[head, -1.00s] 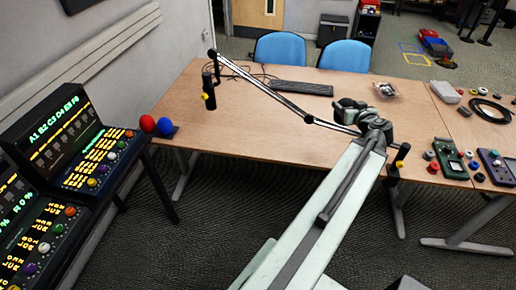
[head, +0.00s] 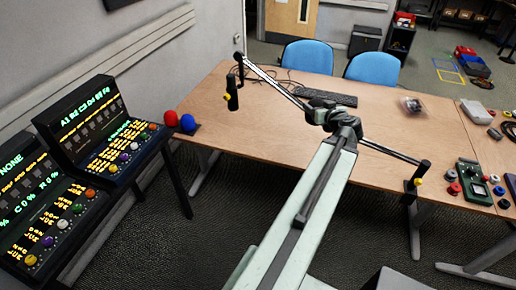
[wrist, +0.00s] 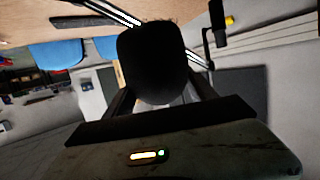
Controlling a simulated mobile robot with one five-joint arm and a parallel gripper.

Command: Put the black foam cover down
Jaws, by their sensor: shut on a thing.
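The black foam cover (wrist: 152,62) is a dark rounded block that fills the upper middle of the wrist view. It sits between the fingers of my gripper (wrist: 162,95), which is shut on it. In the head view my gripper (head: 322,112) is over the wooden table (head: 240,125), in front of the long boom arm. The cover cannot be told apart from the gripper there. I cannot tell how high it is above the table.
A microphone (head: 232,95) hangs from the boom arm (head: 380,150) at the table's left. A keyboard (head: 328,97) lies behind my gripper. Red (head: 171,118) and blue (head: 188,122) balls stand at the left corner. The front middle of the table is bare.

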